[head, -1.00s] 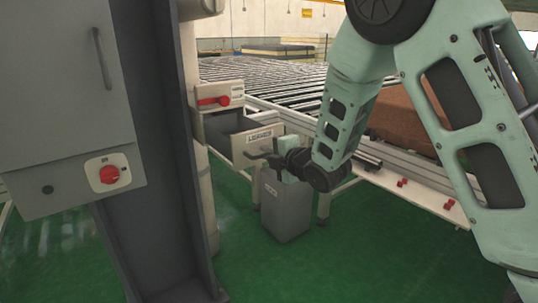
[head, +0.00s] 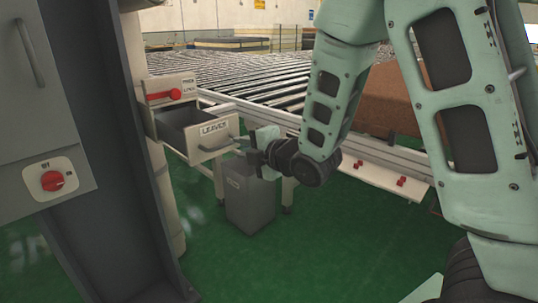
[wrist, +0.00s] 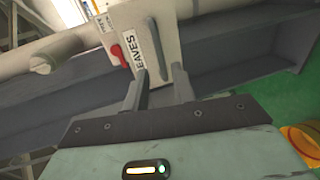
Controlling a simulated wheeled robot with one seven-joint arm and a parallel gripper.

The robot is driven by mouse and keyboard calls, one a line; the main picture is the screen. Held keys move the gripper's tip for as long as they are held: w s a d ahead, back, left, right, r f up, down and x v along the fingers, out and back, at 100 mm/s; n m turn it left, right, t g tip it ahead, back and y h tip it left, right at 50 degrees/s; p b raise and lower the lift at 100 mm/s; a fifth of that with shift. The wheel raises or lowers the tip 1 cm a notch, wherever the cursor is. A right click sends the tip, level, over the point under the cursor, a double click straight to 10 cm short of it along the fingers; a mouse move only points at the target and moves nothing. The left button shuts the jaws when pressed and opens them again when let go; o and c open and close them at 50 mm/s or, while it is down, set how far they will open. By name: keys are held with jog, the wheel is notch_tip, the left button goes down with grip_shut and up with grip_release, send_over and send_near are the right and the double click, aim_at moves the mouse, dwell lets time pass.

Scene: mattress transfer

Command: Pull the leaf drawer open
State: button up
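The drawer labelled LEAVES (head: 214,129) stands pulled out in the head view, with its dark inside (head: 188,116) showing from above. Its front and label also show in the wrist view (wrist: 142,47). The dark bar handle (wrist: 155,46) stands on the drawer front, just beyond my fingertips. My gripper (wrist: 160,78) is open, its two grey fingers apart with nothing seen between them. In the head view my gripper (head: 246,143) is to the right of the drawer front, its fingers partly hard to make out against the handle.
A grey bin (head: 250,205) stands on the green floor below my gripper. A red lever (head: 165,95) sits on the panel above the drawer. A roller conveyor (head: 240,78) lies behind, with a brown block (head: 392,100) at right. A dark steel column (head: 95,130) stands at left.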

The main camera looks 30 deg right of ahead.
jog(key=b+v, duration=0.9)
jog(key=b, duration=0.4)
jog(key=shift+s, duration=0.1)
dwell(0.3)
